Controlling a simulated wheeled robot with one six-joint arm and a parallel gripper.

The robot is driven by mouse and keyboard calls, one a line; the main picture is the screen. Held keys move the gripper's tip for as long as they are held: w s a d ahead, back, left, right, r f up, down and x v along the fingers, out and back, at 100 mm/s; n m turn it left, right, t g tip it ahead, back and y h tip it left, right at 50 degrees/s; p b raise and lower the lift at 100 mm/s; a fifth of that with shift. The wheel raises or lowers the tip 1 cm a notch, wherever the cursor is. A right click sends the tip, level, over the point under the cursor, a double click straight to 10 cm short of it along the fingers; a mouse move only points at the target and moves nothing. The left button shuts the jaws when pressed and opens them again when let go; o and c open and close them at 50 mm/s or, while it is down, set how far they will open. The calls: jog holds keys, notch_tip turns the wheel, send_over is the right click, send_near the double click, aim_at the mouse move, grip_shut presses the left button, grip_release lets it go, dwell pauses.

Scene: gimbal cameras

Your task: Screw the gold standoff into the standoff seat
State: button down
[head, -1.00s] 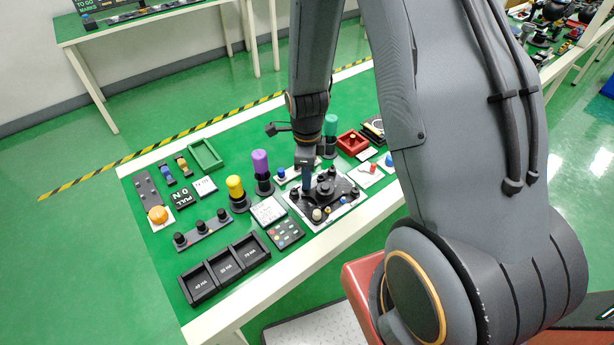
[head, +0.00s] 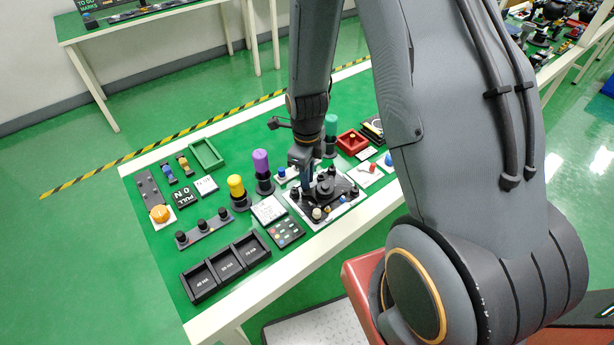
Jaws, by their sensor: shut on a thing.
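My gripper (head: 306,186) points down over a black fixture with several round knobs and posts (head: 326,196) on a white board. Its fingertips are low at the fixture's left rear part and are shut. The gold standoff is hidden at the fingertips, too small to make out. The standoff seat cannot be told apart from the other parts of the fixture. I cannot tell whether the standoff touches the seat. A small pale knob (head: 317,213) stands at the fixture's front.
A purple cylinder (head: 262,164) and a yellow cylinder (head: 237,188) stand left of the gripper, a green one (head: 331,127) behind it. Black trays (head: 226,266) lie front left. Red (head: 351,141) and green (head: 207,155) trays lie farther back.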

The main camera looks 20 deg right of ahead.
dwell(0.3)
jog(key=m+p, duration=0.1)
jog(key=m, duration=0.3)
jog(key=shift+m, duration=0.3)
jog(key=shift+s+f, duration=0.1)
dwell(0.5)
jog(key=c, duration=1.7)
grip_release()
jog(key=shift+r+b, duration=1)
jog(key=shift+r, duration=2.95)
